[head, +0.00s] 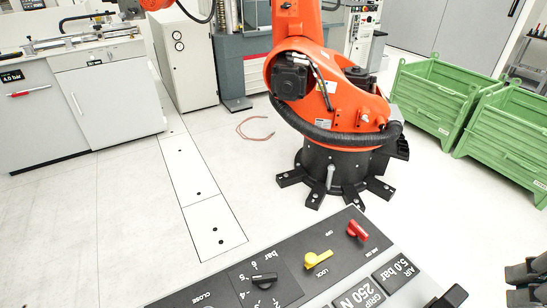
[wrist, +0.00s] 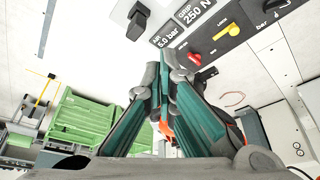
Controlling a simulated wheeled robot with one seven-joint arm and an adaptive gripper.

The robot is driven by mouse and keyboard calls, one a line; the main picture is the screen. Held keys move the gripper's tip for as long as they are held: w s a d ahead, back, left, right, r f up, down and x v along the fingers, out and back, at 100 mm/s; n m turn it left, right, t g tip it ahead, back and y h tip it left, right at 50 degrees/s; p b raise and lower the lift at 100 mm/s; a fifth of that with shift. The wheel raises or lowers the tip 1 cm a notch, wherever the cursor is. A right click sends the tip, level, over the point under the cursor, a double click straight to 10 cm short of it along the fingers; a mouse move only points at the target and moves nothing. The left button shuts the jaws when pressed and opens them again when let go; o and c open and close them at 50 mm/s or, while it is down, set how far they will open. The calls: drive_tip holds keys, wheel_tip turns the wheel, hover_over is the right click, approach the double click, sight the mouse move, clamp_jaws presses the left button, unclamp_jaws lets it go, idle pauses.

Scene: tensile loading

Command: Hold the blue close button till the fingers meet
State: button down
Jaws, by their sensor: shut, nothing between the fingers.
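The blue close button does not show in either view. The word CLOSE (head: 203,297) is printed on the dark face of the control panel (head: 345,232), at the bottom edge of the head view, and what lies below it is cut off. My gripper (wrist: 164,82) shows in the wrist view with its teal-padded fingers drawn together at the tips and nothing between them. Its tips overlap the lower edge of the panel in the picture, near the red knob (wrist: 194,58). I cannot tell whether they touch anything.
The panel also carries a yellow lever (head: 318,258), a black bar dial (head: 264,279) and a 250 N readout (head: 358,298). Beyond stand an orange robot arm (head: 330,105), green crates (head: 436,100) and a grey cabinet (head: 110,95). The white floor between is mostly clear.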

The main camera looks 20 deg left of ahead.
drive_tip(key=w+a+r+n+y+p, duration=0.15)
drive_tip(key=w+a, duration=0.25)
drive_tip(key=a, duration=0.4)
drive_tip(key=w+a+n+y+p, duration=0.1)
drive_tip(key=w+a+y+p, duration=0.15)
drive_tip(key=w+a, duration=0.4)
drive_tip(key=w+a+r+n+y+p, duration=0.1)
drive_tip(key=w+a+n+p, duration=0.15)
drive_tip(key=a, duration=0.65)
drive_tip(key=a+f+p, duration=0.5)
drive_tip(key=a+f, duration=0.3)
drive_tip(key=a, duration=0.6)
drive_tip(key=s+a+f+n+t+h+p, duration=0.2)
drive_tip(key=s+a+f+p, duration=0.1)
drive_tip(key=s+f, duration=0.5)
drive_tip(key=s+a+f+n+t+h+p, duration=0.2)
drive_tip(key=s+a+f+t+p, duration=0.1)
drive_tip(key=s+f, duration=0.6)
wheel_tip(320, 180, down, 2)
drive_tip(key=shift+a+h, duration=0.4)
drive_tip(key=shift+a, duration=0.15)
drive_tip(key=shift+f, duration=0.15)
